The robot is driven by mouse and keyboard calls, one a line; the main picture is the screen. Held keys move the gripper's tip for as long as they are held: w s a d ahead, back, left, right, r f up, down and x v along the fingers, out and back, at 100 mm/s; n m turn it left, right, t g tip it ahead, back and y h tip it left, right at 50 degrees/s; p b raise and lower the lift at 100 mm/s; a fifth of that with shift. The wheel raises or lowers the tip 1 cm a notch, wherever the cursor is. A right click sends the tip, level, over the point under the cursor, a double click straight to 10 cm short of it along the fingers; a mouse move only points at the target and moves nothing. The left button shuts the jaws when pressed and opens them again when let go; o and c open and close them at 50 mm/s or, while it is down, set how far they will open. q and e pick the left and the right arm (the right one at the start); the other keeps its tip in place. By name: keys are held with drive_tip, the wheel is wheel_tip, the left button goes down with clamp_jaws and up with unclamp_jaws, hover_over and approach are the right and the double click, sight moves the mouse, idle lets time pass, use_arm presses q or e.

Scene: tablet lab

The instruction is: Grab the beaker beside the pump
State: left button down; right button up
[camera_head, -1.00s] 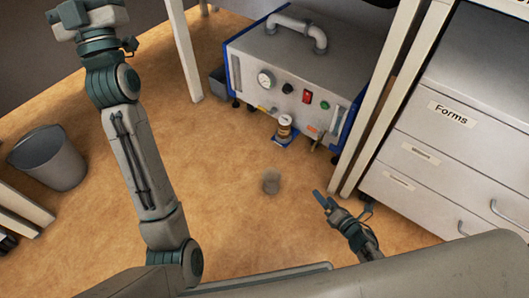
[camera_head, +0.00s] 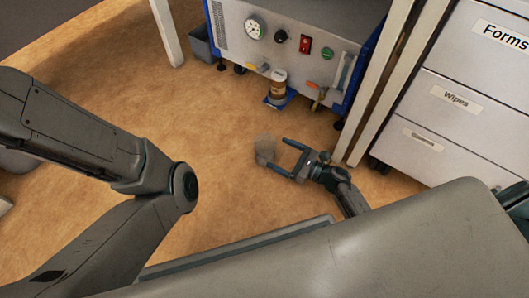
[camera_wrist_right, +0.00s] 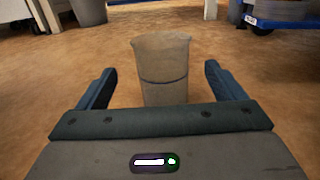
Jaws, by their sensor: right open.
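The beaker (camera_head: 265,150) is a small, greyish, translucent cup standing upright on the floor, in front of the pump (camera_head: 228,32), a grey box with blue edges, a gauge and a red switch. My right gripper (camera_head: 276,153) is open, low over the floor, its fingers pointing left at the beaker. In the right wrist view the beaker (camera_wrist_right: 162,68) shows centred between the two open fingers (camera_wrist_right: 160,72), with a gap on each side. Its lower end is hidden behind the gripper body. My left arm crosses the left side; its gripper is out of view.
A brown-banded jar (camera_head: 278,87) stands on a blue pad by the pump. A drawer cabinet (camera_head: 455,75) and white table legs (camera_head: 378,85) stand to the right of my right gripper. The floor (camera_head: 190,110) left of the beaker is clear.

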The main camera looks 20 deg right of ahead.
sight(257, 142)
drive_tip(key=shift+x, duration=0.8)
drive_tip(key=b+x, duration=0.3)
drive_tip(key=x, duration=0.1)
drive_tip(key=shift+w+f, duration=0.2)
drive_tip(key=shift+w+a+r, duration=0.1)
drive_tip(key=shift+w+a, duration=0.2)
drive_tip(key=shift+a, duration=0.05)
drive_tip(key=c, duration=1.1)
